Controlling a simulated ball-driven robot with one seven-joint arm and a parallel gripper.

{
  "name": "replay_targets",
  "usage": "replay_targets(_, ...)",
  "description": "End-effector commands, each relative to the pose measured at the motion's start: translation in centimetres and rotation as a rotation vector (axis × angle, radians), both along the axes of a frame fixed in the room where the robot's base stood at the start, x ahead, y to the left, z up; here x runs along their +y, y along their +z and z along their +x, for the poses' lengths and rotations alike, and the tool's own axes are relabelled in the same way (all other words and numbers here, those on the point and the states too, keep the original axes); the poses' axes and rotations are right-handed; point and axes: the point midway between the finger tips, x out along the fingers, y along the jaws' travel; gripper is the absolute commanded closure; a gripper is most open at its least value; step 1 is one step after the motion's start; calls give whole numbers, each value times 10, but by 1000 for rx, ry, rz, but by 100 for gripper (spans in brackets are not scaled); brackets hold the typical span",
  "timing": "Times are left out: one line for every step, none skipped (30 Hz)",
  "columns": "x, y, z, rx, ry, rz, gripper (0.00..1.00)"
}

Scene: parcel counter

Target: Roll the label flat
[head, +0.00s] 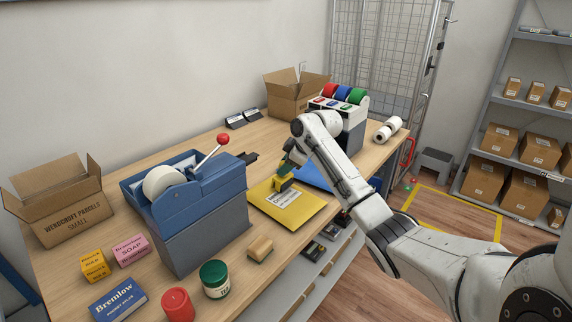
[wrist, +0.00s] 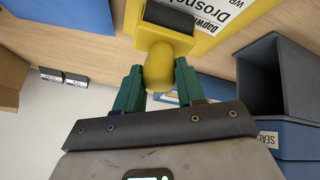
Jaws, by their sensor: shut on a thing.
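A yellow padded envelope (head: 309,213) lies on the wooden counter (head: 200,262), with a white printed label (head: 284,198) on it. The label also shows in the wrist view (wrist: 217,14). My gripper (wrist: 158,78) has green fingers shut on the yellow handle of a roller (wrist: 158,66). The roller's dark drum (wrist: 168,16) is over the envelope beside the label's edge; I cannot tell whether it touches. In the head view, my gripper (head: 289,166) and the yellow roller (head: 283,183) are at the label's upper end.
A blue-grey dispenser (head: 205,235) with a red-knobbed lever stands left of the envelope. A blue flat piece (head: 314,177) lies just behind it. A wooden block (head: 260,249), a green-lidded jar (head: 215,280) and a red cylinder (head: 177,305) stand in front.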

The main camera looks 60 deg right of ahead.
Motion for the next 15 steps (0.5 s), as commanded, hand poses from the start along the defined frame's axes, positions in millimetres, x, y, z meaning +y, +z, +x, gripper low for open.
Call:
replay_targets(0, -2, 0, 0, 0, 0, 96)
replay_targets(0, -2, 0, 0, 0, 0, 96)
replay_targets(0, -3, 0, 0, 0, 0, 96)
replay_targets(0, -3, 0, 1, 0, 0, 96)
replay_targets(0, -3, 0, 1, 0, 1, 96)
replay_targets(0, -3, 0, 1, 0, 1, 96)
replay_targets(0, -3, 0, 1, 0, 1, 96)
replay_targets(0, -3, 0, 3, 1, 1, 96)
replay_targets(0, -3, 0, 3, 1, 1, 96)
replay_targets(0, -4, 0, 3, 1, 1, 96)
replay_targets(1, -4, 0, 3, 1, 2, 96)
replay_targets(1, -4, -1, 3, 0, 3, 96)
replay_targets(1, -4, -1, 3, 0, 3, 96)
replay_targets(1, -4, -2, 4, 1, 3, 96)
replay_targets(2, -4, -3, 4, 1, 3, 96)
